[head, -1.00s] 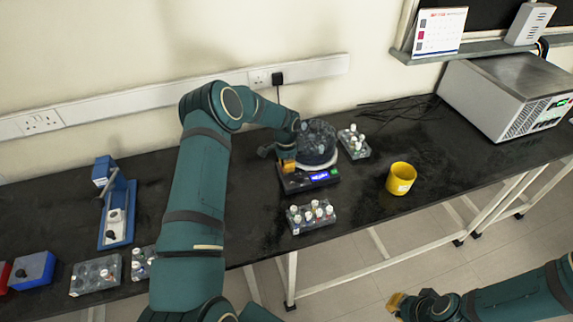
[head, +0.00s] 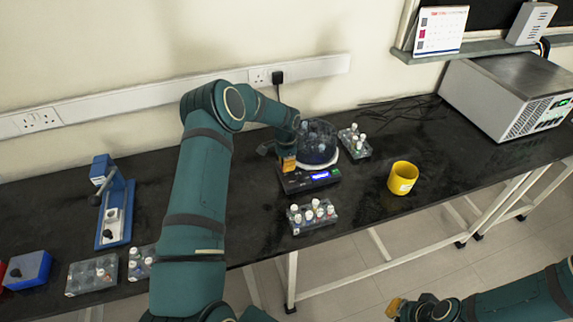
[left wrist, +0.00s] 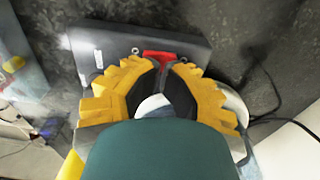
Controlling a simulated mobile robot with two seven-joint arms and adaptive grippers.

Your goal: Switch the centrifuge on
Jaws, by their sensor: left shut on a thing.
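The centrifuge is a small round device with a clear domed lid (head: 318,142), a white rim and a dark base with a lit blue display (head: 321,176). It stands on the black bench. My left gripper (head: 287,163) is at the left side of its front, low beside the dome. In the left wrist view, its yellow fingers (left wrist: 164,66) are drawn together at a red switch (left wrist: 158,56) on the dark base (left wrist: 110,50). The exact contact is partly hidden. My right gripper (head: 394,306) is at the lower right, away from the bench; its jaws are unclear.
A tube rack (head: 312,216) stands in front of the centrifuge, and another (head: 355,143) to its right. A yellow mug (head: 402,178) is farther right. A blue stand (head: 116,210) and more racks (head: 92,275) are at the left. A grey box device (head: 505,95) stands at the far right.

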